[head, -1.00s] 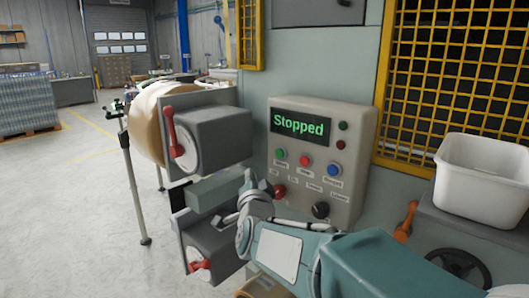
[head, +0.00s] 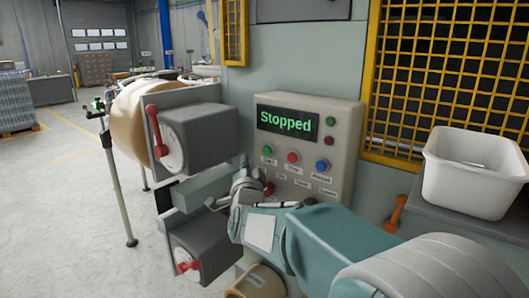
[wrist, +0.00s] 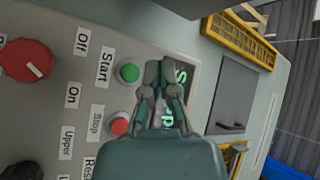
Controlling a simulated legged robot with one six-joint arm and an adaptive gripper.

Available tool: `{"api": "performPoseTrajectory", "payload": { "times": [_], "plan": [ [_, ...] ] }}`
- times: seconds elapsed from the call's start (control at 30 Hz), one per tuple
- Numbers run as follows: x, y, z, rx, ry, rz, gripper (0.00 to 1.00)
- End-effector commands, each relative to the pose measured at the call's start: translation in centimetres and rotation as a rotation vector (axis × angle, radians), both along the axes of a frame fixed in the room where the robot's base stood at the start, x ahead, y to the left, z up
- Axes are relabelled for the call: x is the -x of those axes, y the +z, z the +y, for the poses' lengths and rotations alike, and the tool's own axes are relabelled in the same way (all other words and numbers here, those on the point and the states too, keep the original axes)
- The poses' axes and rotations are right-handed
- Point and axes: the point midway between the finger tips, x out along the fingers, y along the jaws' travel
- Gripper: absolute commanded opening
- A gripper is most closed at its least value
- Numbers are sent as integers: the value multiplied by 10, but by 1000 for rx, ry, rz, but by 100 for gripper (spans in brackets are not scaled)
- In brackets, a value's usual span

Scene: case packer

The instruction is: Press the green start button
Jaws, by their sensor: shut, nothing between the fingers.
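The green start button (head: 267,150) is on the upper left of the button row on a grey control panel (head: 345,130), below a screen (head: 287,121) reading "Stopped". It also shows in the wrist view (wrist: 130,73), beside the label "Start". My gripper (head: 243,165) is shut and empty, just left of and slightly below the button in the head view. In the wrist view my gripper (wrist: 160,65) shows beside the button, between it and the partly covered screen. I cannot tell whether the fingertips touch the panel.
A red button (head: 293,157) and a blue button (head: 321,165) sit right of the green one. A red knob (wrist: 27,61) is lower on the panel. A grey box with a red lever (head: 153,130) stands close left of my gripper. A white bin (head: 475,170) is at right.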

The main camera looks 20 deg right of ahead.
Motion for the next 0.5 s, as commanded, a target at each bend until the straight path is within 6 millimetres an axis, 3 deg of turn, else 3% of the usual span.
{"api": "performPoseTrajectory", "payload": {
  "times": [0.2, 0.5],
  "plan": [
    [-17, 0, -24, 1, -2, 0, 0],
    [-29, 0, -40, 0, 0, 0, 0]
  ]
}}
